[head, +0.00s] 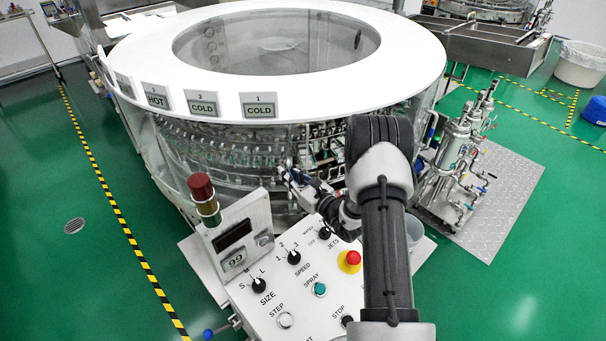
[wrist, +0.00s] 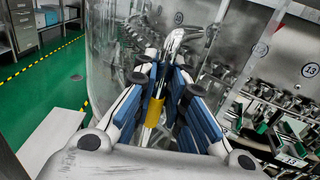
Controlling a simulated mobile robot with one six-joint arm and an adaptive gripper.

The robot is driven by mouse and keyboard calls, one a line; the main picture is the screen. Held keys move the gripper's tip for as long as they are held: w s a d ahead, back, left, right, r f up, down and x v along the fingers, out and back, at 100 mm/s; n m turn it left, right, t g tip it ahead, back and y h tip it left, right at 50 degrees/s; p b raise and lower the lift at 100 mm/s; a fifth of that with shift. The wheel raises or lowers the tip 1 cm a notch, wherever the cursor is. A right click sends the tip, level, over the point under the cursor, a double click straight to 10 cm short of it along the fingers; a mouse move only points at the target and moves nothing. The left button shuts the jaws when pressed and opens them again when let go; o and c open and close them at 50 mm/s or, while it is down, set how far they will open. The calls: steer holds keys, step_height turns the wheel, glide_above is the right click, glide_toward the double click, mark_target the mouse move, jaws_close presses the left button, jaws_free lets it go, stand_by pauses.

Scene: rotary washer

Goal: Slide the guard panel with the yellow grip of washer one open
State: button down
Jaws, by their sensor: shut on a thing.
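The washer (head: 285,86) is a large round machine with a white ring top and clear curved walls. My gripper (head: 297,178) is at its front wall in the head view, behind the control panel. In the wrist view my gripper (wrist: 163,78) has its blue-padded fingers closed around the yellow grip (wrist: 154,112), which sits on an upright metal bar. A clear curved panel (wrist: 110,50) is left of the grip; I cannot tell exactly where the guard panel's edges lie. In the head view the yellow grip cannot be made out.
The control panel (head: 270,300), with a red stop button and a red-topped lamp (head: 203,194), stands close in front of the washer. Pipes and filters (head: 455,150) stand at the right. Numbered racks (wrist: 295,160) show inside the washer.

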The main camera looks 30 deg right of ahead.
steer(key=shift+a+f, duration=0.25)
steer(key=shift+a, duration=0.25)
steer(key=c, duration=1.8)
jaws_free()
steer(key=shift+r, duration=0.15)
steer(key=shift+o, duration=1)
steer(key=shift+d+r, duration=0.1)
steer(key=v, duration=1.2)
